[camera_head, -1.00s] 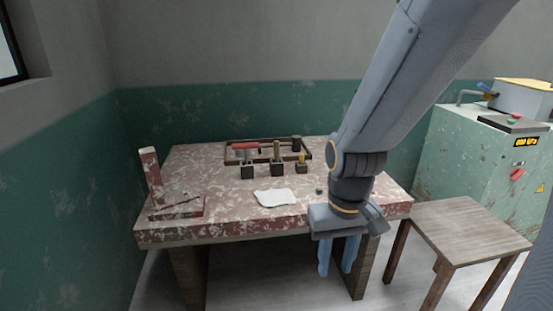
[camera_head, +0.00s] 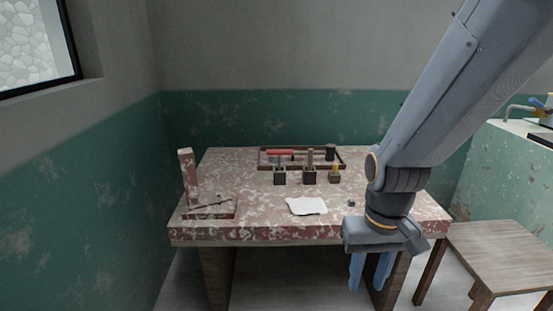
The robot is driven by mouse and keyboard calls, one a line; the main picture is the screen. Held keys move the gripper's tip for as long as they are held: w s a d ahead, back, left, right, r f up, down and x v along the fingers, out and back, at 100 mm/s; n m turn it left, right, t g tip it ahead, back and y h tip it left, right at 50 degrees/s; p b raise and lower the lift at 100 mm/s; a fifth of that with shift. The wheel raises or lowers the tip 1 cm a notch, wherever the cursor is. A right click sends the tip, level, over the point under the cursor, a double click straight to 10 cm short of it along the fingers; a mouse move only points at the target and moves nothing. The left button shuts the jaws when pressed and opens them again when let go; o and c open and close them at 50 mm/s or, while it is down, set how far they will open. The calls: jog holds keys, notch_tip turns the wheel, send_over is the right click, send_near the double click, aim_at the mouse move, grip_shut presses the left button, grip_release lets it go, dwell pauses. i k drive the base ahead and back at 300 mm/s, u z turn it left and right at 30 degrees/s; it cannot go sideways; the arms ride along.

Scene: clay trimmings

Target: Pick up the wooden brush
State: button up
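Several small tools stand in dark blocks at the back of the worn red table (camera_head: 258,200). The middle one has an upright wooden handle (camera_head: 310,157) and looks most like the wooden brush, but its bristles cannot be made out. A red-handled tool (camera_head: 280,153) is to its left and a small yellowish tool (camera_head: 335,167) to its right. My gripper (camera_head: 368,286) hangs in front of the table's front right edge, its blue fingers pointing down, apart and with nothing seen between them. It is well away from the tools.
A white sheet-like piece (camera_head: 307,206) and a small dark lump (camera_head: 351,203) lie on the table. A bracket with an upright post (camera_head: 188,172) stands at the left. A low frame (camera_head: 262,160) surrounds the back area. A wooden stool (camera_head: 505,255) is at right.

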aim_at(310, 159)
jog(key=z, duration=0.1)
jog(key=i, duration=1.35)
jog(key=u, duration=0.5)
jog(key=i, duration=0.5)
